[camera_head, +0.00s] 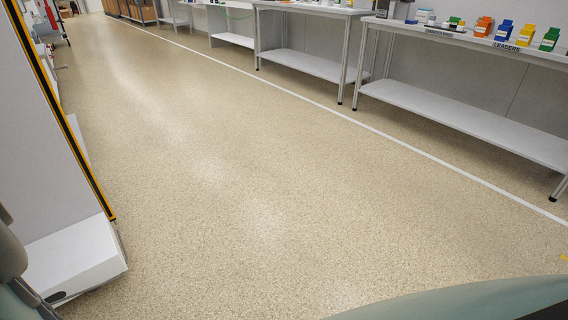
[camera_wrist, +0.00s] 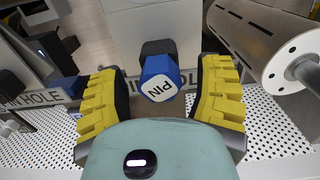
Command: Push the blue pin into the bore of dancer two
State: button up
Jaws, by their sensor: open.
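The blue pin (camera_wrist: 158,80) shows in the wrist view, with a white cap face marked PIN turned toward the camera and a black part behind it. My gripper (camera_wrist: 161,72) is open, with one yellow finger on each side of the pin. There is a gap on both sides, and neither finger appears to touch it. A label reading PIN HOLE (camera_wrist: 35,98) shows to the left, and more lettering is partly covered behind the pin. I cannot make out the bore or tell which part is dancer two. The head view does not show the gripper or pin.
In the head view the speckled floor (camera_head: 230,190) is clear, with white benches (camera_head: 470,115) along the right.

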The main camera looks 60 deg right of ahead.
jog(key=shift+d, duration=0.15)
jog(key=v, duration=1.1)
jog(key=shift+d, duration=0.35)
jog(key=shift+s, duration=0.1)
dwell(0.6)
